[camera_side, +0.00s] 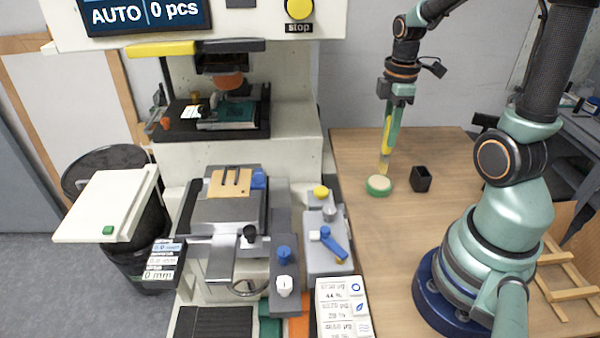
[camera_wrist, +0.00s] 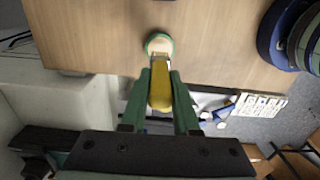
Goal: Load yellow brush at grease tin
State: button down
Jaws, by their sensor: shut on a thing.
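The yellow brush (camera_side: 385,150) is held upright in my gripper (camera_side: 391,125), bristles down. My green fingers are closed on its upper part. The brush tip is at or just above the grease tin (camera_side: 378,186), a small round green tin with pale grease on the wooden table. In the wrist view the yellow brush (camera_wrist: 160,92) lies between my gripper's fingers (camera_wrist: 160,95), and its tip overlaps the near edge of the grease tin (camera_wrist: 159,42). I cannot tell whether the bristles touch the grease.
A small black open holder (camera_side: 421,179) stands right of the tin. The pad printer (camera_side: 240,150) with its knobs and levers stands at the left. A white button panel (camera_side: 343,306) is at the front. The wooden table (camera_side: 405,240) is clear in front of the tin.

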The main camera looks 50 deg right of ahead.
jog(key=shift+r, duration=1.75)
